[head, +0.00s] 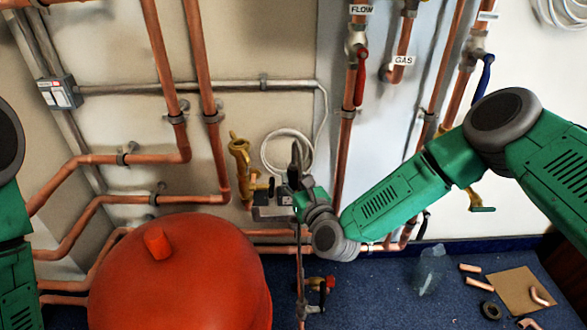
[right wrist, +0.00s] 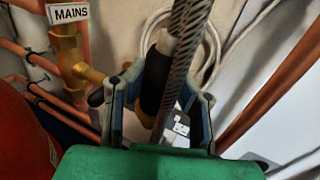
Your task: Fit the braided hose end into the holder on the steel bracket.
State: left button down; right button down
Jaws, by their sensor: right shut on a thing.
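My right gripper (head: 296,178) is shut on the braided hose end (right wrist: 155,82) in front of the wall. In the right wrist view its fingers (right wrist: 158,105) stand on both sides of a black sleeve with a pale tip. The grey braided hose (right wrist: 187,28) crosses close in front of the sleeve. A grey metal piece (head: 268,212), perhaps the steel bracket, is on the wall just left of and behind the gripper. Its holder cannot be made out, partly hidden by the gripper. My left gripper is out of view; only its arm shows at the left edge.
A brass valve (head: 240,158) stands left of the gripper, by a coiled white cable (head: 280,150). A red tank (head: 180,275) fills the lower left. Copper pipes (head: 210,100) run along the wall. Loose pipe pieces and a cardboard sheet (head: 515,290) lie on the floor at right.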

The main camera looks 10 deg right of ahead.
jog(key=shift+f, duration=3.5)
jog(key=shift+f, duration=0.3)
jog(key=shift+s+f, duration=0.1)
jog(key=shift+f, duration=1.1)
jog(key=shift+f, duration=0.65)
jog(key=c, duration=1.3)
grip_release()
jog(key=shift+o, duration=0.2)
jog(key=s+d, duration=0.2)
jog(key=s, duration=0.9)
jog(key=shift+s+d, duration=0.2)
jog(key=shift+s, duration=0.2)
